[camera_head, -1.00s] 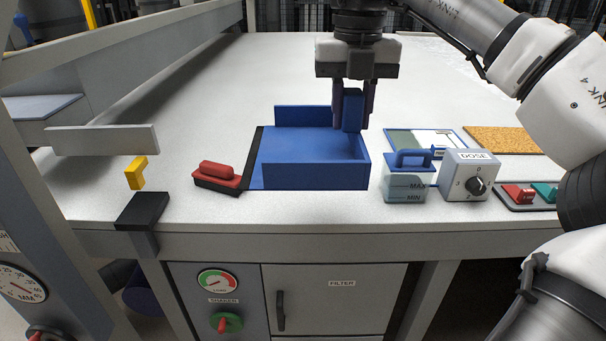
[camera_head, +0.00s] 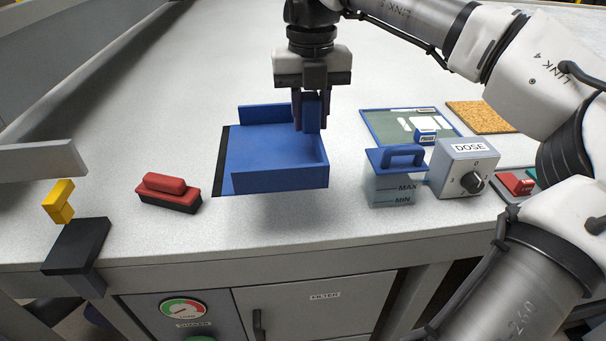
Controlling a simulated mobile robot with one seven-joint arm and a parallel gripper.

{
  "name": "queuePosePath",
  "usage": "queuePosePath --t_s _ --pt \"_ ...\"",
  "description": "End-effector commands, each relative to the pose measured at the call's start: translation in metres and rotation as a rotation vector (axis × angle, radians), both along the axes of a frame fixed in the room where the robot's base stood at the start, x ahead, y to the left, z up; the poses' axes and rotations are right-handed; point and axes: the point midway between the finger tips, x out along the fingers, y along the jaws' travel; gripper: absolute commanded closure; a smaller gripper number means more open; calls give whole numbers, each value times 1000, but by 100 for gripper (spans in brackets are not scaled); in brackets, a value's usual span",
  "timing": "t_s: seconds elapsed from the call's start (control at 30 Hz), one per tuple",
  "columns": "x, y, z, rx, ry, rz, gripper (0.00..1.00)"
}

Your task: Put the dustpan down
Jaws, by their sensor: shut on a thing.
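The dustpan (camera_head: 265,148) is a blue, low-walled pan with a black lip along its left edge. It looks level over the white worktop, with a soft shadow below its front wall. Whether it touches the top I cannot tell. My gripper (camera_head: 311,122) points straight down at the pan's right rear and is shut on its upright blue handle (camera_head: 311,112). The fingers stand on either side of the handle and partly hide it.
A red and black brush (camera_head: 171,192) lies left of the pan. A clear container with a blue lid (camera_head: 395,178) and the DOSE box (camera_head: 460,167) stand to the right. A green board (camera_head: 408,128) and a cork mat (camera_head: 483,117) lie behind. The worktop (camera_head: 280,235) in front is bare.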

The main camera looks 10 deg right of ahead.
Motion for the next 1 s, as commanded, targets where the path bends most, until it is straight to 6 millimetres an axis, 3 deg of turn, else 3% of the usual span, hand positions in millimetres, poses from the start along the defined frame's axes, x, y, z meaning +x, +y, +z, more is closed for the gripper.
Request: queuePosePath --t_s 0.1,0.3,0.57,0.8,1.0 --pt "-1 0 -31 3 4 3 100" --pt "-1 1 -72 4 1 3 100" --pt "0 1 -92 3 1 1 100" --pt "0 1 -124 3 0 2 100" --pt "0 1 -126 2 -1 1 100"
